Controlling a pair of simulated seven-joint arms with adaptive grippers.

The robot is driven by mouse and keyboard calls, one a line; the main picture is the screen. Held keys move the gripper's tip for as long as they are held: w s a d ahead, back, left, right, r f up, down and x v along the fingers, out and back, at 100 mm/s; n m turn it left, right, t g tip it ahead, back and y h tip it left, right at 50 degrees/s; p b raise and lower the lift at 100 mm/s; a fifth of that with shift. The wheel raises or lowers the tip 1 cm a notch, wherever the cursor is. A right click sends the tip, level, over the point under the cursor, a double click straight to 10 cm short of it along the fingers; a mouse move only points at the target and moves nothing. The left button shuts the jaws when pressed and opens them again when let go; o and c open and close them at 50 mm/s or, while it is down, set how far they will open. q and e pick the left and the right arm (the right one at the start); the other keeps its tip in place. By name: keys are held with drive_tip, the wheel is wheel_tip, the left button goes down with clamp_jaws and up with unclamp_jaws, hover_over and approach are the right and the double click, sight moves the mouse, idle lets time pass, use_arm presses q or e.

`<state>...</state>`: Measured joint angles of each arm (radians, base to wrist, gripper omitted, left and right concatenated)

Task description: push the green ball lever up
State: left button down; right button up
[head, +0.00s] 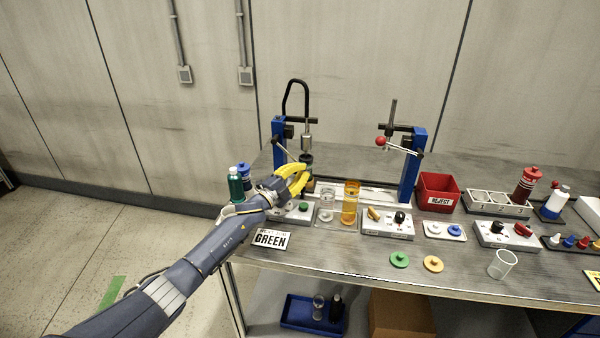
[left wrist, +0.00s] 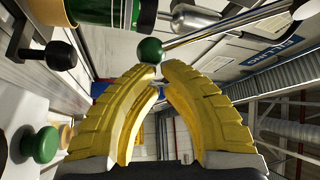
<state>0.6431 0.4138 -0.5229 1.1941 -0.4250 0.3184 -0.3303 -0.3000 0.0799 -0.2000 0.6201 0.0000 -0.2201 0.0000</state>
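The green ball (left wrist: 150,50) is on the end of a thin metal lever rod (left wrist: 225,25) in the left wrist view. The rod runs from the ball to the upper right. My left gripper (left wrist: 159,72) has its yellow fingertips drawn together with nothing visible between them. The ball appears just beyond the tips; I cannot tell whether they touch it. In the head view my left gripper (head: 305,173) is at the left blue pump stand (head: 279,141), below its lever rod. The ball cannot be clearly made out there. My right gripper is not in view.
A green bottle (head: 236,184) and a blue-capped bottle (head: 244,171) stand left of my gripper. An orange cylinder (head: 350,203) stands to its right. A second stand (head: 413,165) has a red ball lever (head: 380,141). A sign reading GREEN (head: 271,239) is at the table's front.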

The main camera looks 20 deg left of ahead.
use_arm(q)
wheel_tip(320, 180, up, 11)
drive_tip(key=d+n+t+y, duration=0.2)
drive_tip(key=n+t+y, duration=0.4)
drive_tip(key=n, duration=0.8)
drive_tip(key=shift+d+y, duration=0.3)
drive_tip(key=shift+d, duration=0.05)
drive_tip(key=a+v, duration=0.1)
drive_tip(key=v, duration=1.2)
drive_tip(key=shift+s+a+f, duration=0.15)
drive_tip(key=shift+s+f, duration=0.05)
drive_tip(key=shift+s, duration=0.05)
